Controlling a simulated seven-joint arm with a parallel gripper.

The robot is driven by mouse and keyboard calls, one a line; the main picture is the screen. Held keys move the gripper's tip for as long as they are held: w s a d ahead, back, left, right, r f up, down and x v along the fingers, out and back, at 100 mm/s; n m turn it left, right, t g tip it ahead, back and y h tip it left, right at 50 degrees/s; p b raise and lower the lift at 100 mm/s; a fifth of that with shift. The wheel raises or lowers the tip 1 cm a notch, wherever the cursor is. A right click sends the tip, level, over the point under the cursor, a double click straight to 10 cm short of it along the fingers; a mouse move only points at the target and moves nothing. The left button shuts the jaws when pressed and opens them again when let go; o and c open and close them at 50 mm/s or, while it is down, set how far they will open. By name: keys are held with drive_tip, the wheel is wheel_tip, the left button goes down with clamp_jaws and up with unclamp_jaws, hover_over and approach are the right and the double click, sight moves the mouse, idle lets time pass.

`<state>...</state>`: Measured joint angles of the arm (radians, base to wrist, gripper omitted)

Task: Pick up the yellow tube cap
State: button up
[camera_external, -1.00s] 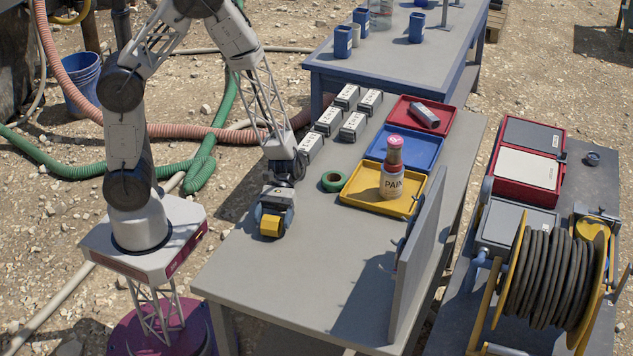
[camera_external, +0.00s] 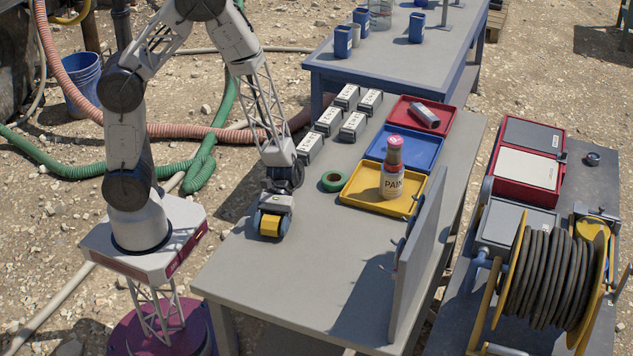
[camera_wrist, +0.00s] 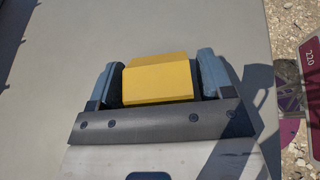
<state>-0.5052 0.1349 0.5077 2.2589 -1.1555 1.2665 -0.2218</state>
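The yellow tube cap (camera_external: 270,226) is a small block near the front left part of the grey table (camera_external: 320,275). My gripper (camera_external: 271,222) is down over it at the table, with one blue-grey finger on each side. In the wrist view the cap (camera_wrist: 158,78) lies between the fingers of my gripper (camera_wrist: 162,68). It fills nearly the whole gap. I cannot tell whether both fingers press on it. The cap's underside is hidden.
A green tape roll (camera_external: 333,180) and a yellow tray (camera_external: 358,199) with a paint bottle (camera_external: 392,182) lie to the right. Several grey boxes (camera_external: 310,148) stand behind. An upright grey panel (camera_external: 419,258) is at the right edge. The table front is clear.

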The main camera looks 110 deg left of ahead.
sight(271, 220)
drive_tip(key=c, duration=0.8)
drive_tip(key=shift+r, duration=0.2)
drive_tip(key=shift+r, duration=4.95)
